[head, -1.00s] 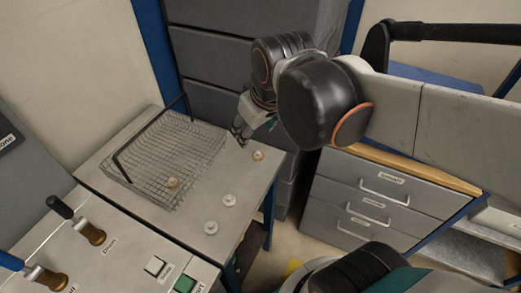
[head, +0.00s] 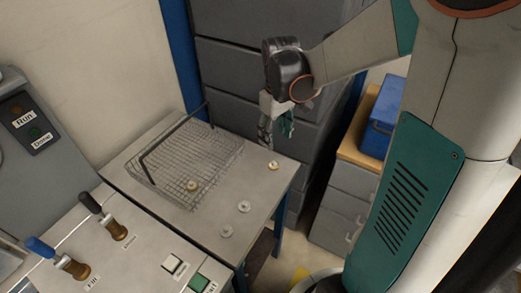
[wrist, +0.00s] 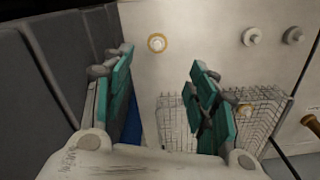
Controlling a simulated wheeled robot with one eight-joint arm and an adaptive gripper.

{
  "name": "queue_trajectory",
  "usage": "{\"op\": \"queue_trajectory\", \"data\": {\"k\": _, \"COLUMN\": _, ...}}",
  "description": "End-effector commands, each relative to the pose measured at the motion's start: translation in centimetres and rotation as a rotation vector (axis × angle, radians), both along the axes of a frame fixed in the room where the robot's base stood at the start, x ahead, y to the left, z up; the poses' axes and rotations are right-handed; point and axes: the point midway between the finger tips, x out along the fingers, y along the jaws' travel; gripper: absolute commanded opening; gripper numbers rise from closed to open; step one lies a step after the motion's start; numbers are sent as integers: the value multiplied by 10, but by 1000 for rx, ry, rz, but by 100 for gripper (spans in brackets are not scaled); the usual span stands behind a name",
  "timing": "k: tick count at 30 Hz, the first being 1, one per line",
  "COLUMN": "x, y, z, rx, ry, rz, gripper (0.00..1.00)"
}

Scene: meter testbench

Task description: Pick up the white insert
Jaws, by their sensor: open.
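My gripper (head: 275,138) is open and empty, raised near the table's far edge. No piece is between its fingers (wrist: 161,58).
A wire basket (head: 207,152) with a black handle stands on the table, with another gold-rimmed piece (head: 192,186) at its near end. A control panel with levers (head: 117,230) is at the near left. Grey drawers (head: 240,65) stand behind the table.

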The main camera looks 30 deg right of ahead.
Motion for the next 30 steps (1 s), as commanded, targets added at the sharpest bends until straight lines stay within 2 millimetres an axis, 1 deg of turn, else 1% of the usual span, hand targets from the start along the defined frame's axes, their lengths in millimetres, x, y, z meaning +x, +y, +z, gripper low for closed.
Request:
{"op": "queue_trajectory", "data": {"k": 1, "x": 1, "y": 0, "z": -11, "rx": 0, "ry": 0, "rz": 0, "gripper": 53}}
{"op": "queue_trajectory", "data": {"k": 3, "x": 0, "y": 0, "z": -25, "rx": 0, "ry": 0, "rz": 0, "gripper": 53}}
{"op": "queue_trajectory", "data": {"k": 9, "x": 1, "y": 0, "z": -61, "rx": -1, "ry": -1, "rz": 0, "gripper": 53}}
{"op": "queue_trajectory", "data": {"k": 12, "x": 1, "y": 0, "z": -72, "rx": -1, "ry": -1, "rz": 0, "gripper": 53}}
{"op": "queue_trajectory", "data": {"k": 20, "x": 2, "y": 0, "z": -84, "rx": 0, "ry": -2, "rz": 0, "gripper": 53}}
{"op": "queue_trajectory", "data": {"k": 23, "x": 4, "y": -1, "z": -97, "rx": 0, "ry": -2, "rz": 0, "gripper": 53}}
{"op": "queue_trajectory", "data": {"k": 27, "x": 6, "y": -2, "z": -119, "rx": 0, "ry": -2, "rz": 0, "gripper": 53}}
{"op": "queue_trajectory", "data": {"k": 30, "x": 6, "y": -2, "z": -128, "rx": 0, "ry": -2, "rz": 0, "gripper": 53}}
